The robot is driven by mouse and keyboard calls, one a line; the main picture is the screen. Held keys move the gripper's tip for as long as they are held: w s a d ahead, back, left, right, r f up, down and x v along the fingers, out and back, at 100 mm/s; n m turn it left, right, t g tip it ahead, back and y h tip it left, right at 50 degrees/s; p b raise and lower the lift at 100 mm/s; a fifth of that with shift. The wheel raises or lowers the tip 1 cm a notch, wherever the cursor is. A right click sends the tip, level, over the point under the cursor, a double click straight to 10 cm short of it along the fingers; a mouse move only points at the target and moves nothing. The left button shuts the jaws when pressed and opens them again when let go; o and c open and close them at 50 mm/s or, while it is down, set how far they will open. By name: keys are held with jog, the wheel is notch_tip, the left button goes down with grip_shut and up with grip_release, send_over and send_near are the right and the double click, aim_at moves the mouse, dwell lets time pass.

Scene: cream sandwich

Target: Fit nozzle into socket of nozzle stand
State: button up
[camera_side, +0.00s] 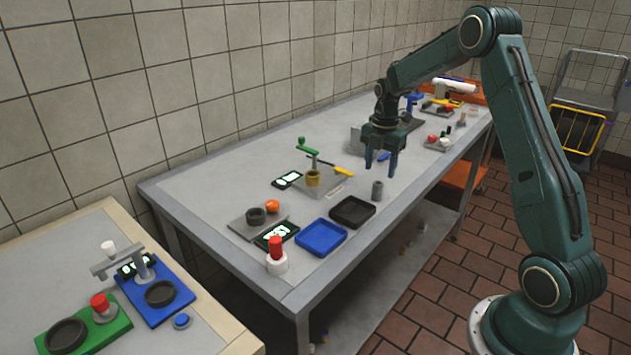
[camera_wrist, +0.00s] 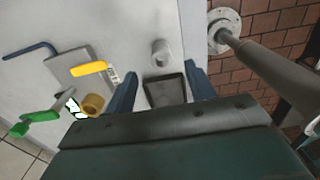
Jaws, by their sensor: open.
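My gripper (camera_side: 381,170) is open and empty, with its two blue fingers pointing down above the table. The fingers also show in the wrist view (camera_wrist: 162,74), spread wide. A small grey upright cylinder (camera_side: 377,191) stands on the table below the gripper, apart from it. In the wrist view this cylinder (camera_wrist: 160,52) appears between and beyond the fingertips, with a round opening on top. I cannot tell whether it is the nozzle or the nozzle stand. No other part is clearly recognisable as either one.
A black tray (camera_side: 352,212) and a blue tray (camera_side: 318,237) lie near the table's front edge. A grey plate (camera_side: 326,185) carries a brass cup (camera_side: 312,179), a green lever (camera_side: 307,146) and a yellow-handled tool (camera_side: 343,170). A red-and-white bottle (camera_side: 277,258) stands at the front corner.

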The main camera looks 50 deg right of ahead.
aim_at(378, 182)
jog(key=shift+f, duration=0.45)
jog(key=shift+s+a+f, duration=0.1)
jog(key=shift+f, duration=2.5)
jog(key=c, duration=1.1)
jog(key=shift+r, duration=0.15)
notch_tip(378, 182, up, 20)
jog(key=shift+f, duration=0.1)
